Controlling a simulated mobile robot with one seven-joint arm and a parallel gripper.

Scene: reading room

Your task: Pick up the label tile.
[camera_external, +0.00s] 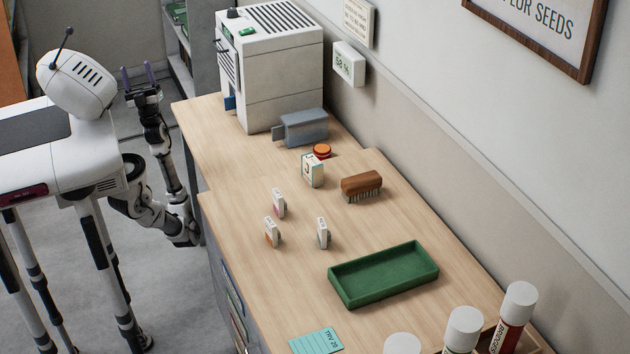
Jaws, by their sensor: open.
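Three small white upright pieces that look like label tiles stand on the wooden counter (225,165). One with a pink mark (279,203) is farthest back, one with an orange mark (271,233) is nearer the counter's left edge, and one with small dark print (323,232) is to the right. I cannot tell which is the label tile. A white block with a dark letter or figure (312,170) stands behind them. My gripper (138,75) is raised off the counter's far left side, fingers up, open and empty, well apart from all of them.
A green tray (384,274) lies right of the small pieces. A teal card (316,341) and white-capped tubes (464,328) are in front.

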